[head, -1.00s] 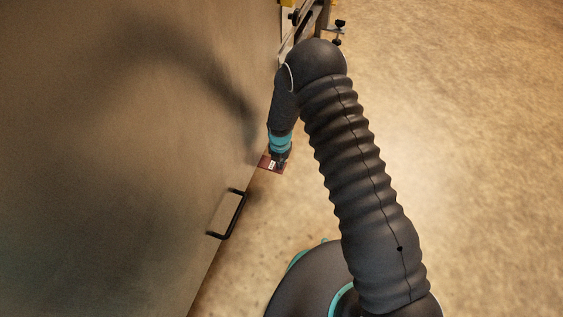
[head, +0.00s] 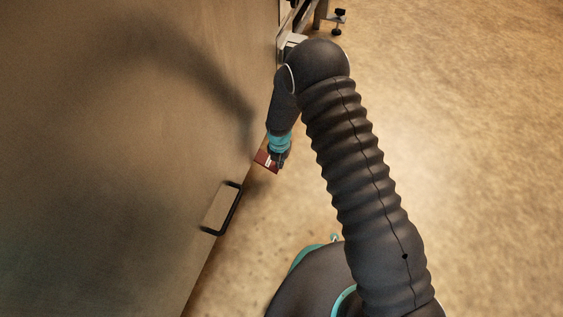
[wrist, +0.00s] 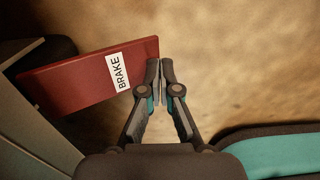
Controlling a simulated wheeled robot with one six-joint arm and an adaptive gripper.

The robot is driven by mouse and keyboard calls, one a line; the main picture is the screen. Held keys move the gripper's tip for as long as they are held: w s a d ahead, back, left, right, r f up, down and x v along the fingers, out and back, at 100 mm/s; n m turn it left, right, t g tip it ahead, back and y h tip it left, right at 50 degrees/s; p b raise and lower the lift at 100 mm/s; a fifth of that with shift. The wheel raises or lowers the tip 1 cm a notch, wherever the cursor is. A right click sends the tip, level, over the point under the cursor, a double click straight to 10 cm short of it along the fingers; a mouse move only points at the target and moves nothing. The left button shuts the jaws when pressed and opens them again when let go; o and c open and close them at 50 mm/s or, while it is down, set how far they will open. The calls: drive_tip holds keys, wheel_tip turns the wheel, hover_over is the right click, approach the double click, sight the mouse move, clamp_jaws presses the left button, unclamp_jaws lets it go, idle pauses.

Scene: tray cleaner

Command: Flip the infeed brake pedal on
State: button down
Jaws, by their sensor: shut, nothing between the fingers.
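The brake pedal is a flat dark red plate (wrist: 80,80) with a white label reading BRAKE. It fills the left of the wrist view and sticks out from the machine's side. In the head view the pedal (head: 265,162) shows low at the foot of the machine wall, partly covered by my gripper. My gripper (head: 280,165) points down there. In the wrist view my gripper (wrist: 166,68) is shut and empty, its fingertips just beside the pedal's right end. I cannot tell whether they touch it.
A large metal machine panel (head: 130,150) fills the left of the head view, with a black bar handle (head: 234,210) near its edge. A machine leg with a clamp (head: 338,20) stands at the top. The floor (head: 470,150) to the right is clear.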

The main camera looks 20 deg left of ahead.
drive_tip(key=shift+a+f+b, duration=0.15)
drive_tip(key=shift+f+b, duration=0.35)
drive_tip(key=shift+f, duration=0.2)
drive_tip(key=d+r+p, duration=0.3)
drive_tip(key=d+r, duration=0.4)
drive_tip(key=r, duration=0.5)
drive_tip(key=shift+r, duration=0.15)
idle(0.4)
